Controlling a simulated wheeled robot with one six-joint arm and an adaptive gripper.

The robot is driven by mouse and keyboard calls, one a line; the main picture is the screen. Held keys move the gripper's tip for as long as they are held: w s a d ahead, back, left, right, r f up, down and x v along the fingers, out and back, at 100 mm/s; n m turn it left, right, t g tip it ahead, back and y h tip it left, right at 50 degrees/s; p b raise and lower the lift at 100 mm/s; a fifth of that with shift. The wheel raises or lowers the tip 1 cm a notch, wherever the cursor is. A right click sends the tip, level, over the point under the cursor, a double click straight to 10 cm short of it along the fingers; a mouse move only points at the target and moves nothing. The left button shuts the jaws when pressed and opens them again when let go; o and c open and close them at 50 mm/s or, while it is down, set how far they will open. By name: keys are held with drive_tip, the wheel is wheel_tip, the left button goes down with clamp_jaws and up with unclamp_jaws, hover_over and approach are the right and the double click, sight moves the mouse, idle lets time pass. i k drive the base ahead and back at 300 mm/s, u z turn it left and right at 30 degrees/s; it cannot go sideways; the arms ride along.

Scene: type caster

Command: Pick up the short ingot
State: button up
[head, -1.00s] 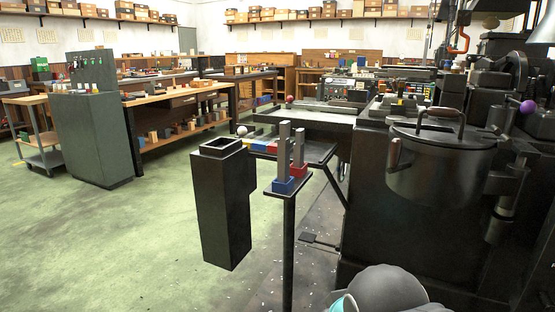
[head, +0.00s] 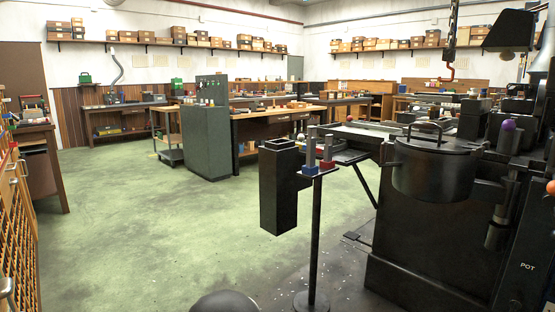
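Two grey upright bars stand on a small dark stand (head: 316,215) right of the middle in the head view. The left bar (head: 311,146) rises from a blue block (head: 309,170) and looks taller. The right bar (head: 328,147) rises from a red block (head: 327,165) and looks shorter, so it appears to be the short ingot. Both are small in the picture, and their lower ends are hidden in the blocks. My gripper is not in view. Only a dark rounded part, probably of my arm, shows at the bottom edge.
A tall black open-topped box (head: 279,190) is just left of the stand. A large black machine with a lidded pot (head: 433,168) fills the right. A grey-green cabinet (head: 206,143) and workbenches stand behind. The green floor (head: 150,225) at left is clear.

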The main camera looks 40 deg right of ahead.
sight(328, 147)
drive_tip(key=u, duration=0.1)
drive_tip(key=i, duration=0.95)
drive_tip(key=z, duration=0.5)
drive_tip(key=i, duration=1.75)
drive_tip(key=z, duration=1.6)
drive_tip(key=i, duration=0.8)
drive_tip(key=z, duration=0.5)
